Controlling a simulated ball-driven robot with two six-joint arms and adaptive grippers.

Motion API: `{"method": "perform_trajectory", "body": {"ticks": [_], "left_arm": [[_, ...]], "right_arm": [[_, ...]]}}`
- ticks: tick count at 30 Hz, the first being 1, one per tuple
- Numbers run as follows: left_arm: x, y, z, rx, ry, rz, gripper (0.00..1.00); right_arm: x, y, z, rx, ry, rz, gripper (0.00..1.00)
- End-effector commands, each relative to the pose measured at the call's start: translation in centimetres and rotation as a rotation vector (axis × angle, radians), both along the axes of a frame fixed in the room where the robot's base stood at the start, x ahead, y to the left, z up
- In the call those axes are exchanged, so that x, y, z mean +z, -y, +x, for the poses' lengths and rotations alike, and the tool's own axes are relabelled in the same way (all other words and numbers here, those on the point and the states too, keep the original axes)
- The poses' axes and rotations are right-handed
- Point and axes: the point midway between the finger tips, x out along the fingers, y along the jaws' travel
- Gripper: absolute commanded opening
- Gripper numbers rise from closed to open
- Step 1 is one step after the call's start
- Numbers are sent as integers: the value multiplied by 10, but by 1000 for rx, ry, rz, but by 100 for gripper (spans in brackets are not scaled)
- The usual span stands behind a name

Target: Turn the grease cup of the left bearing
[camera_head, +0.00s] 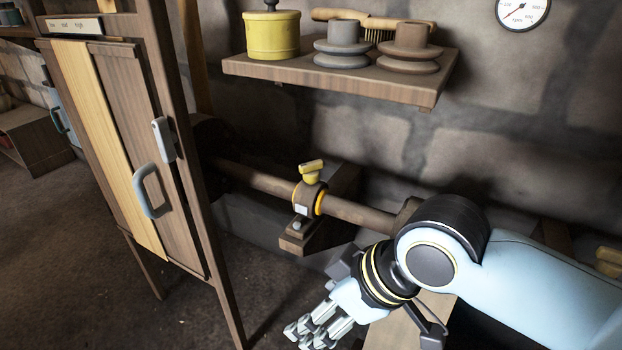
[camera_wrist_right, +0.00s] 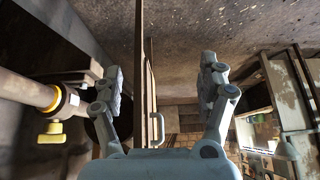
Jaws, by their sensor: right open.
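The left bearing (camera_head: 305,199) sits around a brown shaft (camera_head: 255,178) on a small bracket. Its yellow grease cup (camera_head: 312,171) stands upright on top. In the right wrist view the grease cup (camera_wrist_right: 52,133) shows at the left, outside the fingers. My right gripper (camera_head: 312,330) is below and in front of the bearing, clear of the cup, with its fingers pointing down and left. It is open and empty, and its spread fingers also show in the wrist view (camera_wrist_right: 160,82). My left gripper is out of view.
A wooden cabinet (camera_head: 110,150) with a grey handle stands left of the bearing. A shelf (camera_head: 335,75) above holds a yellow pot (camera_head: 271,36), pulleys and a brush. A gauge (camera_head: 522,12) hangs upper right. Another yellow piece (camera_head: 608,262) shows at the right edge.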

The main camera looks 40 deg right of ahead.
Motion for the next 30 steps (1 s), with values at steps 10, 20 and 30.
{"method": "perform_trajectory", "body": {"ticks": [10, 20, 30], "left_arm": [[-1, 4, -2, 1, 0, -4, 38], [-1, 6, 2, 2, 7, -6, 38], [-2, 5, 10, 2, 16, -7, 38]], "right_arm": [[25, -9, 75, 23, 469, 166, 75], [48, 83, 113, -280, 896, 105, 75], [52, 156, 106, -507, 1040, -38, 75]]}}
